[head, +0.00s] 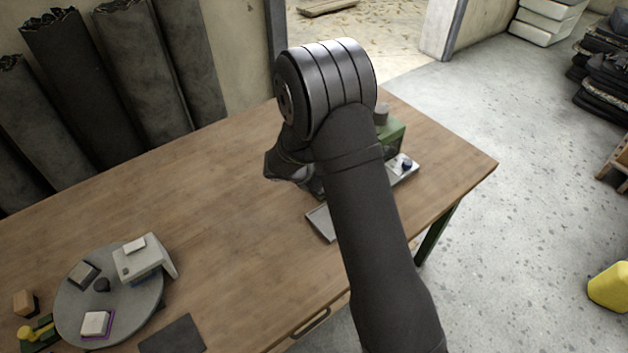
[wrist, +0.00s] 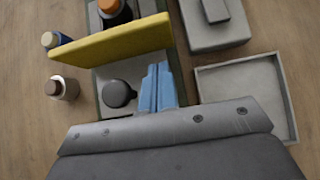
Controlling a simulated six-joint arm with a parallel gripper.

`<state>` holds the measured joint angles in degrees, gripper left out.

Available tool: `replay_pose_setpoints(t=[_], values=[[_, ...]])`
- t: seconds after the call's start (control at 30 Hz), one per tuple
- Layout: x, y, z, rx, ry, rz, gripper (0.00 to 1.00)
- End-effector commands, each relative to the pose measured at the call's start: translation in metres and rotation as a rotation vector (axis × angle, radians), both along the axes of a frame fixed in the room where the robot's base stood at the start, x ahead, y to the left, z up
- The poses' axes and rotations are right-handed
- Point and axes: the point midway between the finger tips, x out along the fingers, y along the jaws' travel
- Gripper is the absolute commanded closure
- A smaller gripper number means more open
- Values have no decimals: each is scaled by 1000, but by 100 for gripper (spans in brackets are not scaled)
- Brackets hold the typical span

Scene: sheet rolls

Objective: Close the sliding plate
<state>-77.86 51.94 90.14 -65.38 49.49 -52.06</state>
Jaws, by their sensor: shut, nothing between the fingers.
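My gripper (wrist: 157,88) shows in the wrist view as two blue fingers pressed side by side, shut and empty. Just left of the fingers is a dark round knob (wrist: 118,93) on a grey surface (wrist: 108,72). A long yellow plate (wrist: 112,42) runs across that grey surface, just beyond the knob and fingertips. I cannot tell for sure which part is the sliding plate, or whether the fingers touch the yellow plate. In the head view my arm hides the fingers and most of this spot.
A shallow grey tray (wrist: 290,103) lies right of my fingers, with a grey block (wrist: 218,32) beyond it. Small bottles (wrist: 62,88) stand at left. In the head view a green box (head: 394,130) stands behind my arm, and a round grey turntable (head: 73,320) holds small objects. The table's middle is clear.

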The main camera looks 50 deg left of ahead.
Motion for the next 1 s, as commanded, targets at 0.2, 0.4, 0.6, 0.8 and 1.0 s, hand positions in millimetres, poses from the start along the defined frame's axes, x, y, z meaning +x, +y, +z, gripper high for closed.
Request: replay_pose_setpoints(t=[0.2, 0.4, 0.6, 0.8, 1.0], values=[[12, 0, 0, -1, 1, 1, 100], [12, 0, 0, -1, 1, 1, 100], [19, 0, 0, 0, 1, -1, 100], [69, -1, 0, 1, 0, -6, 100], [124, -1, 0, 1, 0, -5, 100]])
